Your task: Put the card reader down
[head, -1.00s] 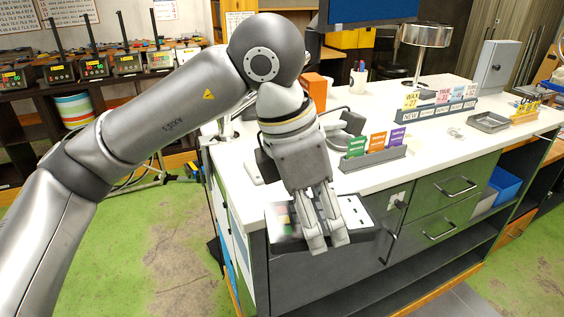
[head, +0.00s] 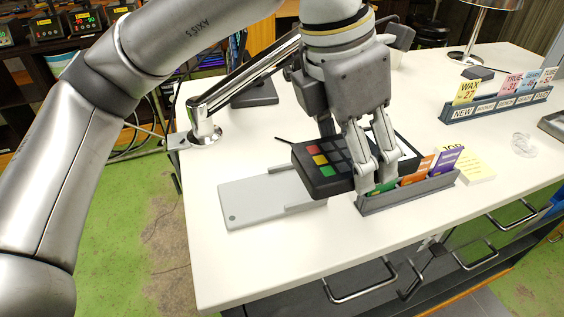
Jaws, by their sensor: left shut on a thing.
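The card reader (head: 322,165) is a dark device with a black keypad and red, yellow and green keys along one side. My left gripper (head: 377,178) points down and is shut on it, with the fingers over its right part. The reader is above the white counter (head: 240,265), over the right end of a flat light-grey plate (head: 255,204). Whether it touches the plate is hidden. My right gripper is not in view.
A grey holder (head: 410,192) with green, orange and purple cards stands close by the left gripper's fingertips. A metal monitor arm (head: 245,85) rises behind. Yellow notes (head: 478,168) and a sign rack (head: 495,105) are at right. The counter's front left is clear.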

